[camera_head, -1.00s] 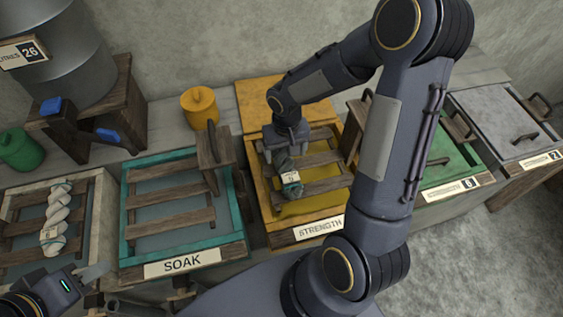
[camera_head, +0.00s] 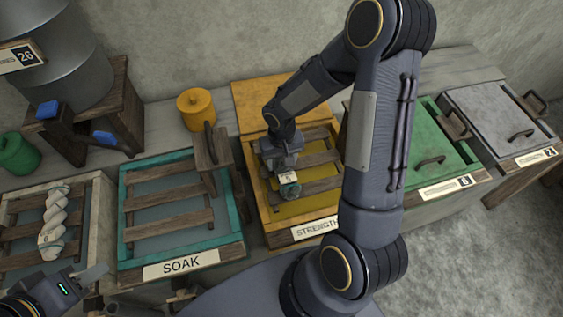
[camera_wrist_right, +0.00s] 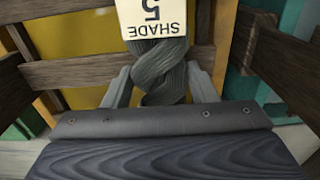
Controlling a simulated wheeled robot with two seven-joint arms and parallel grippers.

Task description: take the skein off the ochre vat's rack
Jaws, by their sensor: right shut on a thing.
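The skein is a dark grey-green twisted hank with a white tag reading SHADE 5; it shows in the right wrist view (camera_wrist_right: 160,75) and, partly hidden by my gripper, in the head view (camera_head: 289,190). It is at the wooden slatted rack (camera_head: 322,184) of the ochre vat (camera_head: 262,208). My right gripper (camera_wrist_right: 160,92) is shut on the skein, one finger on each side of it; in the head view my right gripper (camera_head: 284,172) is over the rack's left part. I cannot tell whether the skein touches the slats. My left gripper (camera_head: 92,275) is at the lower left, far from the skein.
The teal SOAK vat (camera_head: 124,220) stands left of the ochre vat, with a wooden upright (camera_head: 212,150) between them. A pale skein (camera_head: 54,220) lies on the far-left rack. A yellow pot (camera_head: 196,107) stands behind. Green (camera_head: 432,140) and grey (camera_head: 500,115) lidded vats stand right.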

